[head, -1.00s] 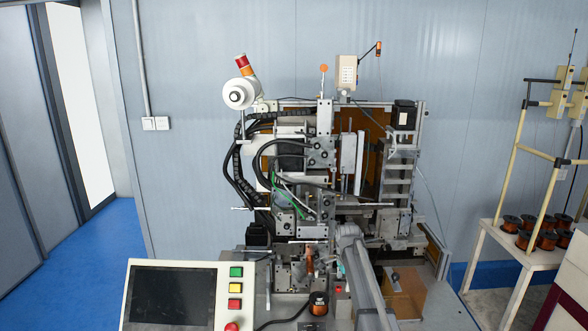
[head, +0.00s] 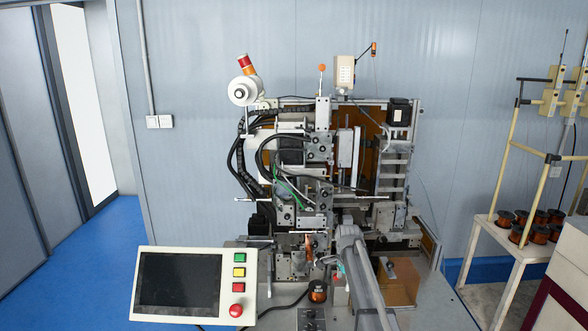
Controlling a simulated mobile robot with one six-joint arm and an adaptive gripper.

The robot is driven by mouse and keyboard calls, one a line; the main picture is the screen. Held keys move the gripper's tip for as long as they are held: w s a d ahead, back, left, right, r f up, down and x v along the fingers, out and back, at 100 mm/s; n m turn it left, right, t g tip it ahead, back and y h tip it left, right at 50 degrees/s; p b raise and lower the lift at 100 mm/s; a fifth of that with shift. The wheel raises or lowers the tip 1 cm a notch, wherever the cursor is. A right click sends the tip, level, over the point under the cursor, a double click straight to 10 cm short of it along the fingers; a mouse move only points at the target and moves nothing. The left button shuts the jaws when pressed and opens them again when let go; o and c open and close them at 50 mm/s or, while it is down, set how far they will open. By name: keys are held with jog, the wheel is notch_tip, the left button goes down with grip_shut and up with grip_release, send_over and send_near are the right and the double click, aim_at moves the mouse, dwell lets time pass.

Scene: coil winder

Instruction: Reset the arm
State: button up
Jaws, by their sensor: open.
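My arm reaches up from the bottom of the head view, right of centre, toward the front of the coil winder (head: 290,190). My gripper (head: 328,262) is at its far end, small and partly hidden by the wrist. It is open, and I see nothing held in it. It is just right of an upright copper-coloured piece (head: 309,246) on the winder; whether they touch is unclear. A dark spool with copper wire (head: 318,291) stands on the winder's table below the gripper, apart from it.
A control panel (head: 190,284) with a dark screen and coloured buttons stands front left. At far right a small white table (head: 486,238) bears several copper spools beside a yellow frame (head: 515,150). Blue floor (head: 90,270) is clear at left.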

jog(key=s+f+n+b, duration=0.4)
jog(key=s+f+n, duration=0.1)
jog(key=s, duration=0.4)
jog(key=s+f+n+b, duration=0.4)
jog(key=s+n+b, duration=0.1)
jog(key=s, duration=0.5)
jog(key=s+f+n+b, duration=0.4)
jog(key=s+f+b, duration=0.1)
jog(key=s, duration=0.5)
jog(key=shift+f+n, duration=0.35)
jog(key=shift+n, duration=0.05)
